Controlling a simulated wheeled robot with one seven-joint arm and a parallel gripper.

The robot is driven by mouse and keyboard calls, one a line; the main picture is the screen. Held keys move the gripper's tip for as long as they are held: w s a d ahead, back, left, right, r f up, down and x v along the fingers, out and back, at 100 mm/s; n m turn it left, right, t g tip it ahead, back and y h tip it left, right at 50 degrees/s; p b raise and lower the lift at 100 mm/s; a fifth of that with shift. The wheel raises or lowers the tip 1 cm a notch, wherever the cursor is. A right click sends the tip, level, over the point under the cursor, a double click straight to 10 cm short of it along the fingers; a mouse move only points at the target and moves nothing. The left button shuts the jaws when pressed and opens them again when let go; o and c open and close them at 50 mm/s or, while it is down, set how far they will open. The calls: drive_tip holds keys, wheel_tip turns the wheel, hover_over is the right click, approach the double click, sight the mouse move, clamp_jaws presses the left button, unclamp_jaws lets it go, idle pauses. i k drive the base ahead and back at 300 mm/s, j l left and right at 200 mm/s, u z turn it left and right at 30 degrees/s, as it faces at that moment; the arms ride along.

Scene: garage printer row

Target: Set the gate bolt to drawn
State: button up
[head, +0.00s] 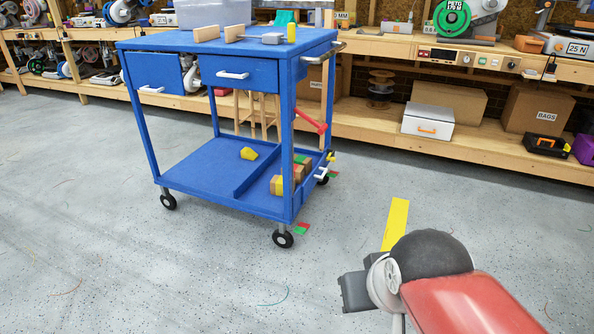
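A blue cart (228,158) stands left of centre. At the right end of its lower shelf is a low blue side panel (312,184) with a white handle (321,172); it looks like the gate. A small yellow piece with a dark part (330,156) sits at this panel's far end and may be the bolt. It is too small to tell its setting. My gripper (355,291), a dark grey end at the bottom right, is well short of the cart and touches nothing I can see. Its fingers cannot be made out.
A red lever (311,120) juts from the cart's right side, above the panel. Wooden blocks (287,179) and a yellow piece (249,153) lie on the lower shelf. A workbench (455,150) runs behind.

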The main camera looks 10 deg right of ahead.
sight(333, 160)
drive_tip(key=i+l, duration=0.3)
drive_tip(key=i, duration=0.3)
drive_tip(key=i+l+u, duration=0.1)
drive_tip(key=i+l, duration=0.25)
drive_tip(key=i, duration=0.2)
drive_tip(key=i+l, duration=0.35)
drive_tip(key=i, duration=0.25)
drive_tip(key=i+l, duration=0.4)
drive_tip(key=i, duration=0.15)
drive_tip(key=i+l+u, duration=0.1)
drive_tip(key=i+l, duration=0.25)
drive_tip(key=i, duration=0.2)
